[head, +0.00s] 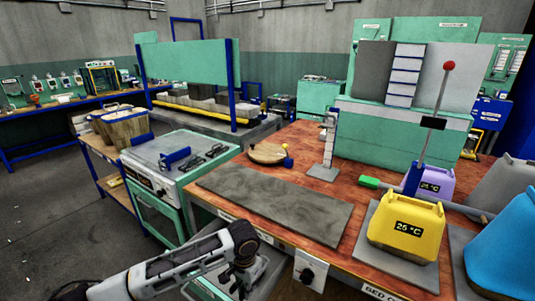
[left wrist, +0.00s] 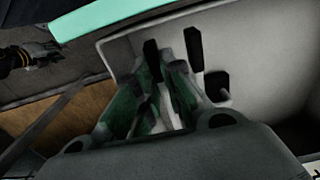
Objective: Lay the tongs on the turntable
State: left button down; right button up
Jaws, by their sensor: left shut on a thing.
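My left gripper (head: 248,262) is low in front of the bench's front edge, at a grey open holder (head: 268,283). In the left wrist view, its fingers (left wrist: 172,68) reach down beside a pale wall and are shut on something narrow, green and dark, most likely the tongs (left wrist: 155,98). The fingers and shadow hide most of it. My right gripper is not seen clearly.
A grey slab (head: 280,203) lies along the bench front, between my left gripper and the turntable. A grey stand (head: 326,155) is right of the turntable. A yellow canister (head: 408,232) stands further right. Black items (head: 205,155) lie on the green press cabinet (head: 165,190) at left.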

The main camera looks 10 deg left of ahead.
pick_arm(q)
jog(key=shift+s+a+r, duration=0.1)
jog(key=shift+r, duration=0.15)
jog(key=shift+r+p, duration=0.15)
jog(key=shift+p, duration=0.25)
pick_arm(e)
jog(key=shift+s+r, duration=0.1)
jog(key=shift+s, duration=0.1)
pick_arm(q)
jog(key=shift+r, duration=0.1)
jog(key=w+a+r+n+p, duration=0.1)
jog(key=a+r+n+p, duration=0.1)
jog(key=r+p, duration=1)
jog(key=w+a+r+n+p, duration=0.1)
jog(key=a+r+p, duration=0.3)
jog(key=r+p, duration=0.8)
jog(key=shift+w+a+r+n, duration=0.2)
jog(key=shift+r+n, duration=0.6)
jog(key=shift+r, duration=1.1)
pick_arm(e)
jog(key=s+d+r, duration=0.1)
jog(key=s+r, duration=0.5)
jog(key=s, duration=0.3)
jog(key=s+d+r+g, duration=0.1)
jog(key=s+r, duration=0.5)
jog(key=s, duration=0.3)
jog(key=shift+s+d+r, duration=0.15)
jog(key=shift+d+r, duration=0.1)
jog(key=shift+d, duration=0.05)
